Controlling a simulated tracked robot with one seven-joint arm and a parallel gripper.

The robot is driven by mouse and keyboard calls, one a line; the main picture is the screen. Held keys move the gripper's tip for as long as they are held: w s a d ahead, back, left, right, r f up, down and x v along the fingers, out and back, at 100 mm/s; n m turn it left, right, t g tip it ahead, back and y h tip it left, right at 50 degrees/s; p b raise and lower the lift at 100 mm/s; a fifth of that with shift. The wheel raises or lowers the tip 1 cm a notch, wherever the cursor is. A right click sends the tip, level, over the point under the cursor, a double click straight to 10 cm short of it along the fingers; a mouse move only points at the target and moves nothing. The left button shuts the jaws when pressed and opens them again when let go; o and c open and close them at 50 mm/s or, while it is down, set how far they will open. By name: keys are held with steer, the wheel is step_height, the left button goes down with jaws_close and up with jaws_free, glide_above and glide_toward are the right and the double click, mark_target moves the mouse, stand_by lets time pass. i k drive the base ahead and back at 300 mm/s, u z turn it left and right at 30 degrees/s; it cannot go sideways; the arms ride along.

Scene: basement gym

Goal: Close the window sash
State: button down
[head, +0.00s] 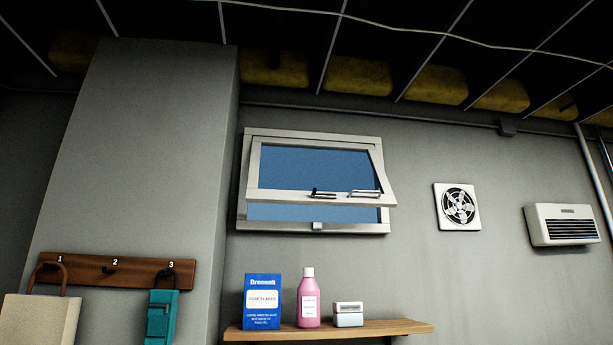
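The window sash (275,196) is a pale frame with a blue pane, high on the grey wall in the head view. It is tilted open, with its bottom edge swung out from the window frame (243,190). A dark handle piece (322,193) and a light metal handle piece (364,193) sit on its bottom rail. A small metal catch (318,227) is on the lower frame, below the gap. My gripper is not in view.
A wooden shelf (400,327) below the window holds a blue box (262,300), a pink bottle (308,300) and a small white box (348,314). A fan (458,207) and a heater (566,225) are at right. A hook rail (90,270) with bags is at left.

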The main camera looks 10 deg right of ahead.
mark_target(384, 197)
steer(key=z, duration=0.1)
steer(key=i, duration=0.9)
steer(key=z, duration=0.1)
steer(key=k, duration=1.15)
steer(key=z, duration=0.35)
steer(key=i, duration=0.7)
steer(key=z, duration=0.05)
